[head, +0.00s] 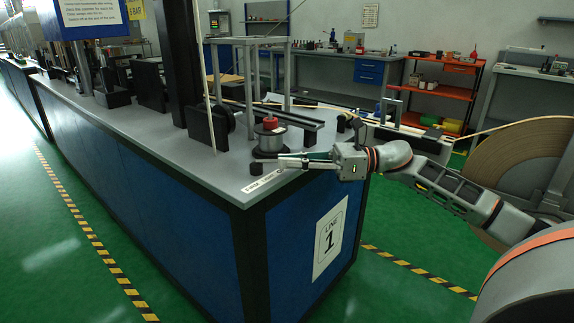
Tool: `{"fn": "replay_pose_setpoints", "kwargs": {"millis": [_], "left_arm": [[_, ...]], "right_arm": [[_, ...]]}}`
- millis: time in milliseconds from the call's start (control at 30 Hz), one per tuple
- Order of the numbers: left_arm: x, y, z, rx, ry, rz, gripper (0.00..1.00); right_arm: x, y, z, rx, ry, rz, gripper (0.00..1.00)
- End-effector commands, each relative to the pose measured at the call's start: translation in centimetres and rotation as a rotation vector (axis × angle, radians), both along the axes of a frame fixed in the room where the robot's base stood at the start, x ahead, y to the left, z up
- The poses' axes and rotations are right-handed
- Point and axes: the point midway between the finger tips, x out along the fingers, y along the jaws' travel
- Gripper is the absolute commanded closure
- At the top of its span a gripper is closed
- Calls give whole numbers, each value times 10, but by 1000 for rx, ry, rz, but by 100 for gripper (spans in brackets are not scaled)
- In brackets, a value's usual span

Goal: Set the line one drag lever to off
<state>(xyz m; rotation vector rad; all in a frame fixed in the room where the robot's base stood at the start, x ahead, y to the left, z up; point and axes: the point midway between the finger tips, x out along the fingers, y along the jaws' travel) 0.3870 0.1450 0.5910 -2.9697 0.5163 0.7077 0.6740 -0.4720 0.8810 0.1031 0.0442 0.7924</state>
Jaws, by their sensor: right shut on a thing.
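The line one drag unit is a grey metal drum (270,140) with a red knob (270,122) on top, standing on a dark round base near the bench corner. My right gripper (288,162) reaches in from the right, low at the drum's front right side. Its fingers are closed at the base, on what appears to be the drag lever. The lever itself is mostly hidden by the fingers, and its setting cannot be read. A white label strip (263,181) lies on the bench edge in front, its lettering too small to read surely. My left gripper is not in view.
The grey-topped blue bench (225,180) bears a "LINE 1" sign (329,238) on its end. A thin pale post (208,100) and a metal frame (247,75) stand close to the drum. A large tape roll (525,150) is at right, behind my right arm.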

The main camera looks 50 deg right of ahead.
Motion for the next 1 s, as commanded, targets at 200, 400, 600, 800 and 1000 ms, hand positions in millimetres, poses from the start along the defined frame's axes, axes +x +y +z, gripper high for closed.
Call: {"fn": "replay_pose_setpoints", "kwargs": {"millis": [200, 400, 600, 800, 1000], "left_arm": [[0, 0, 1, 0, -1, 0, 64], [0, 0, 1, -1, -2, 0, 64], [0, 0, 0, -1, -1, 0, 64], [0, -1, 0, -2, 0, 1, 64], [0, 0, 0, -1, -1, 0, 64]], "right_arm": [[1, -2, 0, -2, -1, -5, 100], [1, -2, 1, -1, -2, -5, 75], [0, -1, 1, 0, -1, -3, 75], [-5, -7, 0, 0, 0, -4, 75], [-26, -29, -1, 2, 2, -5, 75]]}}
